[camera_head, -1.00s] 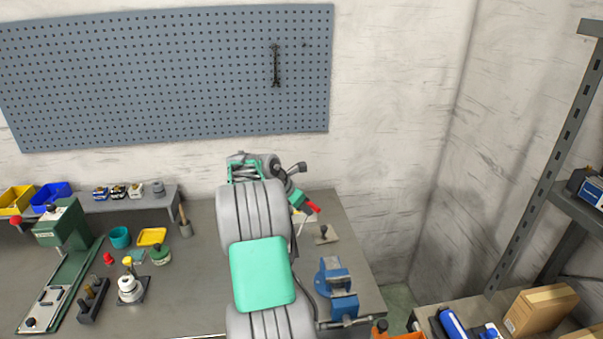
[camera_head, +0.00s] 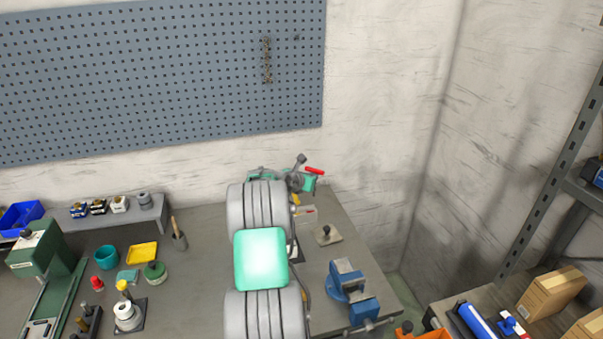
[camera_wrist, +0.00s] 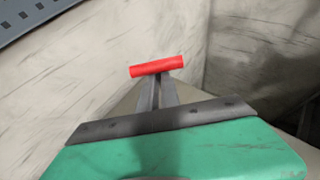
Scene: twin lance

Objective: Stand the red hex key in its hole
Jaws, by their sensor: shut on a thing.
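The red hex key (camera_head: 315,170) is held at the tip of my gripper (camera_head: 311,175), above the right back part of the bench. In the wrist view its red part (camera_wrist: 158,66) lies nearly level across the tips of my gripper (camera_wrist: 158,80), which is shut on it. Only a red bar shows; I cannot make out a bare end of the key. Nothing is under it at contact in either view. I cannot pick out the hole; my arm hides part of the bench.
A blue vise (camera_head: 350,287) stands at the bench's right front. A plate with a dark knob (camera_head: 327,235) lies behind it. Left of my arm are a yellow tray (camera_head: 142,253), a teal cup (camera_head: 107,257) and a green press (camera_head: 40,250). A pegboard (camera_head: 160,80) hangs behind.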

